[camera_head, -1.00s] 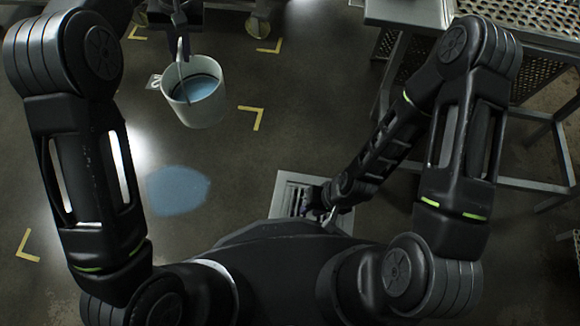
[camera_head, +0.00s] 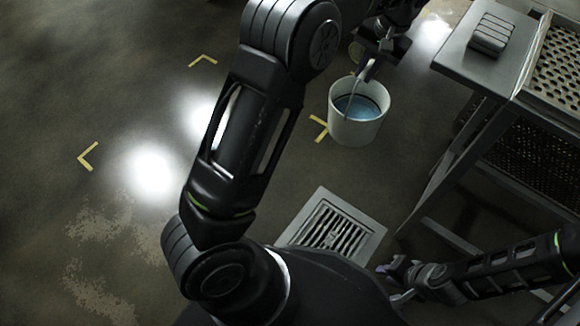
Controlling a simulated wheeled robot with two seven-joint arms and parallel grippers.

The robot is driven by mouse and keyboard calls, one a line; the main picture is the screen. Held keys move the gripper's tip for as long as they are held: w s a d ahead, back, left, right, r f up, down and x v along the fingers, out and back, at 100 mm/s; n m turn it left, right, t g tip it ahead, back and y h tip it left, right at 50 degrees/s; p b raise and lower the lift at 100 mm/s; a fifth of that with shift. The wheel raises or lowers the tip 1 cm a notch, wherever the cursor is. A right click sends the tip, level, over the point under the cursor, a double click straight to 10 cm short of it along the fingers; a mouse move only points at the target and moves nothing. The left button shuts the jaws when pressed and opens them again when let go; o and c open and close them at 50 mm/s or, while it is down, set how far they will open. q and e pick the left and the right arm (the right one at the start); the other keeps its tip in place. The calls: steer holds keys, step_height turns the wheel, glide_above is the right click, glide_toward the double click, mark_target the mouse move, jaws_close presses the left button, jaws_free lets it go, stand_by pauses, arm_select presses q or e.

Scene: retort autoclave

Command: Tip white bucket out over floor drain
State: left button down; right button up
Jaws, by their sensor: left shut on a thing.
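The white bucket (camera_head: 356,131) hangs nearly upright in the upper middle, with blue liquid (camera_head: 357,106) inside. My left gripper (camera_head: 367,72) is just above its rim, shut on the bucket's handle. The floor drain (camera_head: 332,229), a slotted grate in a pale square frame, lies in the floor below the bucket in the picture. The bucket is beyond the drain and a little to the right, not over it. My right gripper (camera_head: 391,283) is low at the right of the drain, its fingers apart and empty.
A metal table (camera_head: 483,70) with a grey block (camera_head: 492,34) on it stands at the upper right. Its legs and lower rail reach near the drain's right side. Yellow corner marks (camera_head: 88,156) lie on the floor. The floor at left is open.

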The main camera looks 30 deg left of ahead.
stand_by(0.3)
arm_select(q)
steer(key=s+a+f+n+g+h+p, duration=0.1)
steer(key=s+a+f+n, duration=0.25)
steer(key=f+n, duration=0.55)
steer(key=s+a+f+n+g+h+p, duration=0.15)
steer(key=s+f+n, duration=0.25)
steer(key=f+n, duration=0.45)
steer(key=s+a+f+n+t+h+p, duration=0.1)
steer(key=s+a+f+n, duration=0.6)
steer(key=n, duration=1.1)
steer(key=s+f+t+h, duration=0.1)
steer(key=s+f, duration=0.3)
steer(key=s, duration=0.1)
steer(key=shift+f, duration=0.1)
